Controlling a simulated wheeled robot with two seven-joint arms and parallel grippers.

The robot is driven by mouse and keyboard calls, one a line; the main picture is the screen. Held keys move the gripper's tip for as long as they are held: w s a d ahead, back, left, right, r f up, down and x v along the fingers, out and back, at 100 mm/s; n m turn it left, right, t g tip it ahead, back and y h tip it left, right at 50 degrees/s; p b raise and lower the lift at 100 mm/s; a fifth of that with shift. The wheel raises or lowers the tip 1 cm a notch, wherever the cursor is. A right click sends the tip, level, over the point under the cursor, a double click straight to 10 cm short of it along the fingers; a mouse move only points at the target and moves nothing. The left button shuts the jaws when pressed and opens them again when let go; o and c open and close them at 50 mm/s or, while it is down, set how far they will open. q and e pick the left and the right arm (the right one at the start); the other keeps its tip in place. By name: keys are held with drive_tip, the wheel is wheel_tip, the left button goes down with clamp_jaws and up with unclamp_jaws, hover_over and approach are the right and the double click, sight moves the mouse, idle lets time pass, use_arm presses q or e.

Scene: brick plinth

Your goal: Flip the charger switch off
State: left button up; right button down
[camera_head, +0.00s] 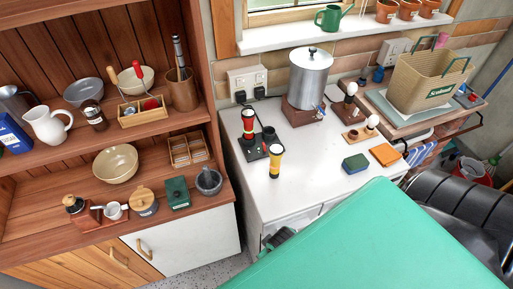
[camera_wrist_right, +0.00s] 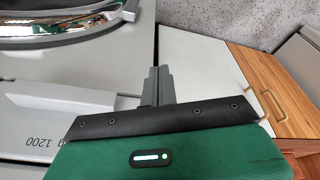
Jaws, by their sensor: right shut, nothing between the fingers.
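A white double wall socket (camera_head: 246,79) with black plugs is on the tiled wall behind the counter. A dark charger base (camera_head: 252,150) stands on the counter below it, holding a red and black torch (camera_head: 248,124). A yellow and black torch (camera_head: 275,163) stands at its front right. No switch position can be made out at this size. My right gripper (camera_head: 278,238) is low, in front of the counter's front edge and apart from charger and socket. In the right wrist view its fingers (camera_wrist_right: 158,84) are together and empty. My left gripper is not in view.
A second socket (camera_head: 397,48) is farther right. A metal urn (camera_head: 309,76) stands right of the charger. A wooden dresser (camera_head: 190,118) stands left. My green arm covers the lower right.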

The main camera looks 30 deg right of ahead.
sight(264, 147)
wheel_tip(264, 147, up, 14)
drive_tip(key=w+p, duration=0.2)
drive_tip(key=w+d+r+m+h, duration=0.1)
drive_tip(key=w, duration=0.3)
drive_tip(key=w+d+m+h, duration=0.1)
drive_tip(key=w, duration=0.3)
drive_tip(key=w+d+r+m+h, duration=0.1)
drive_tip(key=w, duration=0.3)
drive_tip(key=shift+w+d+r+t+h+p, duration=0.2)
drive_tip(key=shift+r+t+h+p, duration=0.1)
drive_tip(key=shift+r+t+h, duration=0.1)
drive_tip(key=w+r+m+h, duration=0.3)
drive_tip(key=w+r, duration=0.4)
drive_tip(key=w, duration=0.5)
drive_tip(key=shift+w+d, duration=0.2)
drive_tip(key=shift+d, duration=0.2)
drive_tip(key=p+x, duration=0.3)
drive_tip(key=x, duration=0.6)
drive_tip(key=shift+d+f+p, duration=0.2)
drive_tip(key=shift+d+p, duration=0.1)
drive_tip(key=shift+d, duration=0.1)
drive_tip(key=d+p, duration=0.2)
drive_tip(key=d, duration=0.1)
drive_tip(key=shift+s+r, duration=0.15)
drive_tip(key=shift+s, duration=0.2)
drive_tip(key=shift+s+d, duration=0.15)
drive_tip(key=shift+d, duration=0.2)
